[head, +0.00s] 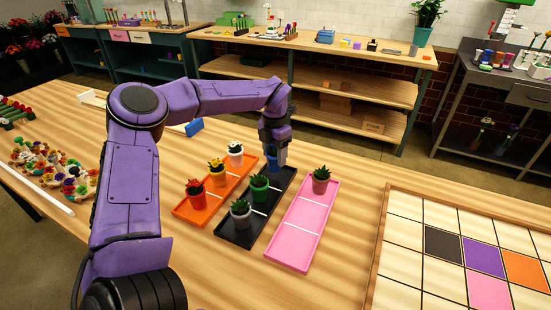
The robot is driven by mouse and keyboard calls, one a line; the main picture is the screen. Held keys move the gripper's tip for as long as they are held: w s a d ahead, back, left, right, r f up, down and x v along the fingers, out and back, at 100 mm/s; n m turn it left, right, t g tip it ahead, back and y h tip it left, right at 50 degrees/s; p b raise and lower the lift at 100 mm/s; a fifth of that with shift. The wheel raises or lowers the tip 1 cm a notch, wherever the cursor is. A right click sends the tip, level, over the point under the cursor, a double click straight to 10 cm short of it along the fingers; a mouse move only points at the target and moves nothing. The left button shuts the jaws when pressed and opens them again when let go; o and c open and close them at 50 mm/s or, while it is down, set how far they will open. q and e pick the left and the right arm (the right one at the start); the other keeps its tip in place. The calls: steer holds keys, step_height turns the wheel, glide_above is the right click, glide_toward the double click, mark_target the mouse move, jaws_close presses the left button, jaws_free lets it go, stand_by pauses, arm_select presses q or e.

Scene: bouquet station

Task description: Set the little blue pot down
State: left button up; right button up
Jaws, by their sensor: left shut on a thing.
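My left gripper (273,150) points down and is shut on the little blue pot (273,163) at the far end of the black tray (233,240). The gripper hides much of the pot, and I cannot tell whether the pot touches the tray. A green pot (259,190) and a grey pot (240,217) with plants stand nearer on the same tray. My right gripper is out of view.
The orange tray (184,214) holds red, orange and white pots. The pink tray (290,252) has one potted plant (321,182) at its far end and is otherwise bare. A tile grid (405,235) lies at right; flower heads (72,170) lie at left.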

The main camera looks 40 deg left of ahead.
mark_target(275, 162)
arm_select(q)
steer(key=f, duration=0.3)
steer(key=shift+w+a+f, duration=0.15)
steer(key=shift+w+f, duration=0.1)
steer(key=shift+w, duration=0.15)
steer(key=shift+f, duration=0.3)
steer(key=shift+f, duration=0.2)
steer(key=o, duration=1.3)
step_height(275, 162, up, 12)
steer(key=shift+r+b, duration=0.25)
steer(key=shift+b, duration=0.2)
